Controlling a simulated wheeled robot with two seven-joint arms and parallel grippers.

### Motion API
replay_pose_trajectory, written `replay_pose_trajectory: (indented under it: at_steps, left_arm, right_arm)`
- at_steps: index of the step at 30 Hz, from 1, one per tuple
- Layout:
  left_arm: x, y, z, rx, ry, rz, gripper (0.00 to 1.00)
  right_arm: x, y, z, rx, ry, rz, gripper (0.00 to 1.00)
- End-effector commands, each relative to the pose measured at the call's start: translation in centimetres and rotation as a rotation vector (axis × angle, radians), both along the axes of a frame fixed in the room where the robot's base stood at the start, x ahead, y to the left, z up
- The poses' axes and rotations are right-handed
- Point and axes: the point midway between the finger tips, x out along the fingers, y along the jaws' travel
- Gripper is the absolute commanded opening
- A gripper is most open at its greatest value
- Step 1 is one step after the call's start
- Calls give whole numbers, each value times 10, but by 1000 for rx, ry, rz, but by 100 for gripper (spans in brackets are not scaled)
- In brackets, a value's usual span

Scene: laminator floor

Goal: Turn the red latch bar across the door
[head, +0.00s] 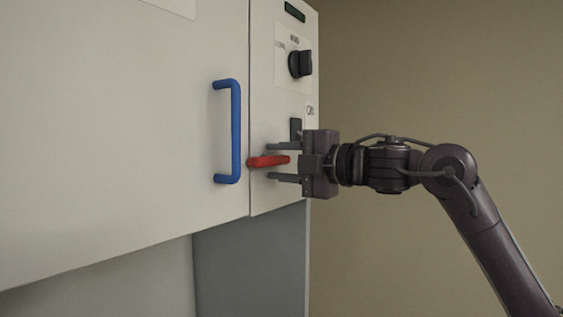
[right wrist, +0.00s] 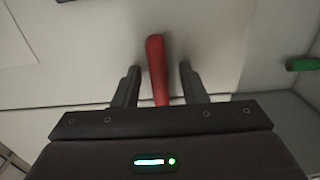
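The red latch bar (head: 264,161) lies level on the right-hand panel of the white cabinet, its left end at the seam beside the door (head: 120,120). My right gripper (head: 269,162) reaches in from the right, one finger above the bar and one below. In the right wrist view the bar (right wrist: 156,68) stands between the two fingers (right wrist: 159,76), with a gap on each side. The gripper is open around it, and the bar's near end is hidden by the gripper body. My left gripper is not in view.
A blue door handle (head: 236,130) stands out left of the latch. A black knob (head: 300,64) and a dark switch (head: 296,129) sit above it. A green rounded thing (right wrist: 302,64) shows at the right in the right wrist view. Right of the cabinet is bare wall.

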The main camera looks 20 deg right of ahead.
Motion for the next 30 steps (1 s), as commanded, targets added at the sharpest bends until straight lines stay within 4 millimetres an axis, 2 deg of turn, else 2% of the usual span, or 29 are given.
replay_pose_trajectory:
  at_steps: [8,21,30]
  left_arm:
    - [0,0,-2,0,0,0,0]
    - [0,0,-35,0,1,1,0]
    - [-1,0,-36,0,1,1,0]
  right_arm:
    - [-2,-2,0,0,-3,0,38]
    - [-54,-43,-2,0,-3,-1,38]
    - [-62,-49,0,0,0,0,38]
